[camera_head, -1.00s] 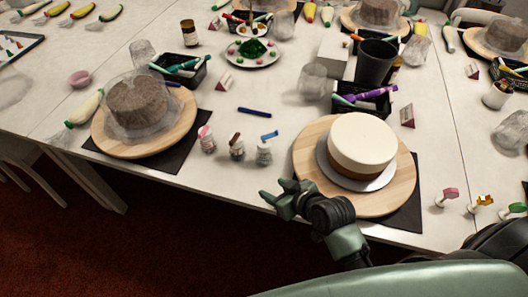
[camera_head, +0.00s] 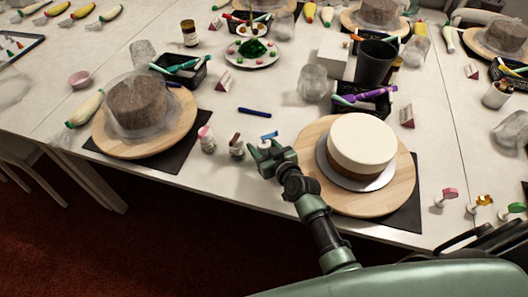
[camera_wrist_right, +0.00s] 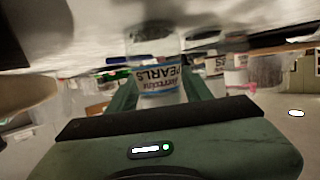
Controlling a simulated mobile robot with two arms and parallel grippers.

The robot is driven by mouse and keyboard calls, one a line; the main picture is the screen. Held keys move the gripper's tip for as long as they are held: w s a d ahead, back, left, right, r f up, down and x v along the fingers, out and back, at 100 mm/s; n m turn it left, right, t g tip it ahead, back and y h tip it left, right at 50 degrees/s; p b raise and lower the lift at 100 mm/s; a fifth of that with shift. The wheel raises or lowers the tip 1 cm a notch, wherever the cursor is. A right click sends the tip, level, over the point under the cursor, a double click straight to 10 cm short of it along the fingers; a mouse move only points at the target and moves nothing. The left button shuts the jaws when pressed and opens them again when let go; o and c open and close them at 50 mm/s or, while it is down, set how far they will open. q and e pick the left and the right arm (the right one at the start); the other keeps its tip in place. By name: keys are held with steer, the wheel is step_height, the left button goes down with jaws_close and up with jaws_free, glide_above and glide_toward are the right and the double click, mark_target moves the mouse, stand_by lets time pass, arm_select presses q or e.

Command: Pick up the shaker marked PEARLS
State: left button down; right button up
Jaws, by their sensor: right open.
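The shaker marked PEARLS (camera_wrist_right: 158,80) shows in the right wrist view, a clear jar with its label upside down in the picture. It stands between the two green fingers of my right gripper (camera_wrist_right: 162,92), which is open. In the head view my right gripper (camera_head: 268,152) is at the rightmost of three small shakers. That shaker has a blue tab (camera_head: 268,138) above it, and its body is mostly hidden by the fingers. Whether the fingers touch the jar I cannot tell. My left gripper is not in view.
A shaker with a pink top (camera_head: 206,138) and one with a dark red top (camera_head: 237,146) stand just left. A white cake (camera_head: 362,142) on a wooden turntable (camera_head: 330,200) is close on the right. A blue pen (camera_head: 254,112) lies behind.

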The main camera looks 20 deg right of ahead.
steer(key=shift+w+a+f, duration=0.15)
steer(key=shift+w+f, duration=0.05)
steer(key=shift+w, duration=0.35)
steer(key=c, duration=1)
jaws_close()
steer(key=shift+r, duration=0.15)
